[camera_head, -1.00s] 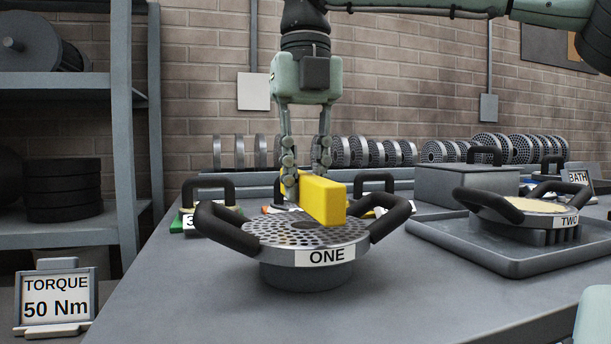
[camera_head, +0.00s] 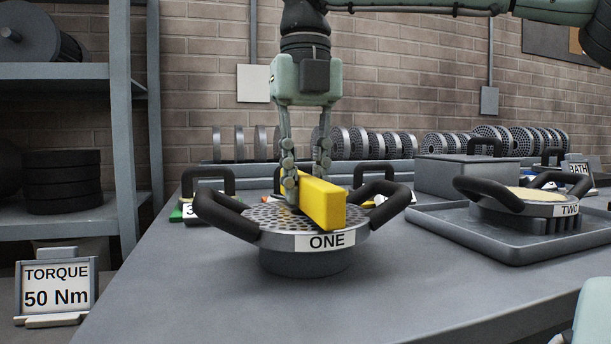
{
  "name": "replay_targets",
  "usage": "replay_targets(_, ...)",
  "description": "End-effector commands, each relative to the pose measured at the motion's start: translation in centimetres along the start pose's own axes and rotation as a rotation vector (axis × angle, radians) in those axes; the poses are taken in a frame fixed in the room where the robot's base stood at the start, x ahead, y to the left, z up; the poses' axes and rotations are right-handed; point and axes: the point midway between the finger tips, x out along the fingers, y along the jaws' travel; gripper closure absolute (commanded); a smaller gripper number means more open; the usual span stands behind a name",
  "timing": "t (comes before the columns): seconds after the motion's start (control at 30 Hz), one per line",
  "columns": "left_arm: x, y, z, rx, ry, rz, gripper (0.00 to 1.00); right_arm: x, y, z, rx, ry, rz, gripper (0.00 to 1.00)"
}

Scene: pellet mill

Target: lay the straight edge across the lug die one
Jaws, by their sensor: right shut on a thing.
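The lug die one (camera_head: 275,216) is a round perforated plate on a grey base, with a black handle at either side and a front label "ONE". The straight edge is a yellow bar (camera_head: 323,204) pointing toward me over the die's face. My right gripper (camera_head: 306,184) comes down from above and is shut on the bar. The bar's front lower edge overlaps the die's front rim in this view. It looks very low over the face or touching it; I cannot tell which.
Die two (camera_head: 563,211), with black handles, stands in a grey tray (camera_head: 460,241) at the right. A lidded grey box (camera_head: 455,173) is behind it. A "TORQUE 50 Nm" sign (camera_head: 56,284) is at lower left. Several ring dies line the back. The front of the bench is clear.

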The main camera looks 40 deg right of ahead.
Motion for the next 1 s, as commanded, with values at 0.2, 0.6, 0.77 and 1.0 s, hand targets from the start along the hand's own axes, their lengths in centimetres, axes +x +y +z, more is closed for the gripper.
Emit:
replay_targets(0.2,0.11,0.02,0.03,0.000,0.000,0.000,0.60,0.25,0.01,0.00,0.000,-0.002,0.001,1.00)
replay_targets(0.6,-0.14,-0.02,-0.04,0.000,0.000,0.000,0.60,0.36,-0.02,-0.01,0.000,-0.001,0.000,1.00)
replay_targets(0.77,-0.11,-0.02,-0.03,0.000,0.000,0.000,0.60,0.54,-0.03,0.01,0.001,-0.001,0.001,1.00)
replay_targets(1.0,-0.11,-0.02,-0.03,0.000,0.000,0.000,0.60,0.55,-0.02,0.00,0.000,-0.001,0.001,0.59)
